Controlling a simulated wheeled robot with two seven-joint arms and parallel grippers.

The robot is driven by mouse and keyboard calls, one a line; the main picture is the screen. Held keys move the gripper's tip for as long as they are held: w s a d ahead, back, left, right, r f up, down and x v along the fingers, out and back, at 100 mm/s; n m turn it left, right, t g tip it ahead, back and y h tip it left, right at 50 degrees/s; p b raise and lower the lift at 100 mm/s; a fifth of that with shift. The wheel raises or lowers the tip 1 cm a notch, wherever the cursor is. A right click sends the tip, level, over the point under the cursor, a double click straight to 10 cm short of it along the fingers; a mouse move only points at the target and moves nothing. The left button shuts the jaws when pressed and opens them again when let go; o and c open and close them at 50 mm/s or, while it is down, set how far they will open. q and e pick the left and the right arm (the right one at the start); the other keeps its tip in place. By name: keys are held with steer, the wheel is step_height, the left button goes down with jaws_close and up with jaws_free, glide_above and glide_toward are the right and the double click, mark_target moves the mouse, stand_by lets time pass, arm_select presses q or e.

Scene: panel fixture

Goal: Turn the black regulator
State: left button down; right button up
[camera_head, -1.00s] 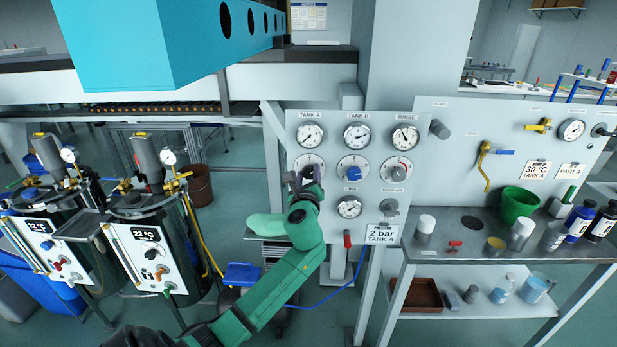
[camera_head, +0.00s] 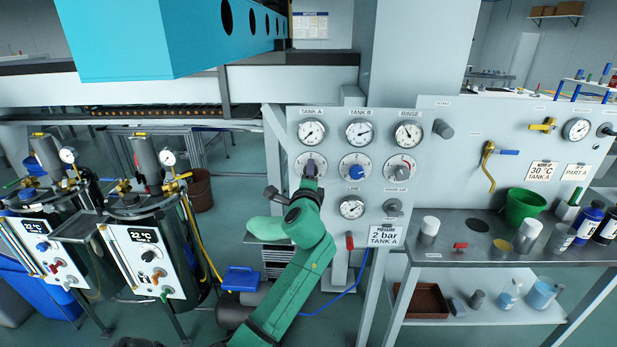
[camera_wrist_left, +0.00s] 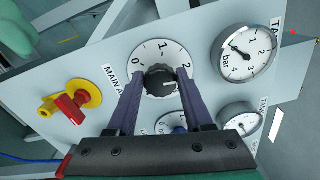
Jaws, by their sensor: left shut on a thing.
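The black regulator (camera_head: 311,166) is a round knob on a white dial, under the TANK A gauge (camera_head: 312,132) at the panel's upper left. My left gripper (camera_head: 310,177) is at the knob, its arm reaching up from below and partly covering the dial. In the left wrist view, the ribbed black knob (camera_wrist_left: 160,79) sits between the two dark fingers (camera_wrist_left: 160,92), which are shut on its sides. The dial shows 0, 1 and 2. A pressure gauge (camera_wrist_left: 246,52) marked bar is beside it. My right gripper is not in view.
A yellow valve with a red handle (camera_wrist_left: 72,103) is near my fingers. A "2 bar TANK A" sign (camera_head: 385,234) hangs below. A shelf (camera_head: 470,232) with containers stands right.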

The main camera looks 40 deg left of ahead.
arm_select(q)
steer(key=shift+n, duration=0.6)
steer(key=shift+c, duration=1.5)
jaws_free()
steer(key=shift+d, duration=0.1)
steer(key=b+v, duration=0.2)
steer(key=v, duration=1.2)
steer(key=shift+s+b, duration=0.15)
steer(key=shift+b, duration=0.25)
steer(key=shift+d+f, duration=0.15)
